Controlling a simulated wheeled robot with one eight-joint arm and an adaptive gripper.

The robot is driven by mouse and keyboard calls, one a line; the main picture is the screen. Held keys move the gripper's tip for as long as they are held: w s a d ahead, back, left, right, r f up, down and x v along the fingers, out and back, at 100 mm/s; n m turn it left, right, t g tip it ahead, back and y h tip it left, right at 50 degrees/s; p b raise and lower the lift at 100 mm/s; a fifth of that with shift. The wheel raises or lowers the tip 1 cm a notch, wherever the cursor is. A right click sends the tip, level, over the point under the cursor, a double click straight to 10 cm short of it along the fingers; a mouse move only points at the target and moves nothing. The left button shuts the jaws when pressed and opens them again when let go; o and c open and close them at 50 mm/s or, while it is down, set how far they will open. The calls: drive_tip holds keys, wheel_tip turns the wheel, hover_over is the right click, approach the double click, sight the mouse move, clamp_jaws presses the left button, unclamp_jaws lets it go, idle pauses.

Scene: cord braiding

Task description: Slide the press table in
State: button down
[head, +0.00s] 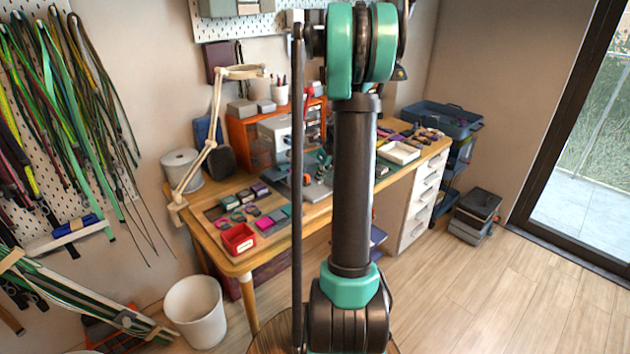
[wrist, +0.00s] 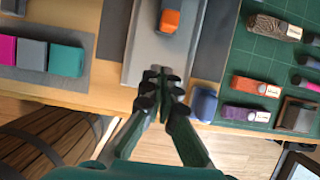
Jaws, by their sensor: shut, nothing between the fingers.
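The press (head: 276,135) stands on the wooden workbench in the head view, partly hidden behind my arm. Its grey sliding table (head: 317,191) sticks out toward the bench's front edge. In the wrist view the grey press table (wrist: 143,70) runs up from the bench edge, with an orange block (wrist: 170,21) on it. My gripper (wrist: 160,72) is shut and empty, with its fingertips at the front end of the press table. I cannot tell whether they touch it. In the head view my arm hides the gripper.
Teal, grey and magenta blocks (wrist: 32,54) lie left. A lamp (head: 212,115), red tray (head: 238,239) and white tray (head: 398,153) are on the bench. A white bin (head: 195,312) stands on the floor.

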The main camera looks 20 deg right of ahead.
drive_tip(key=v, duration=0.8)
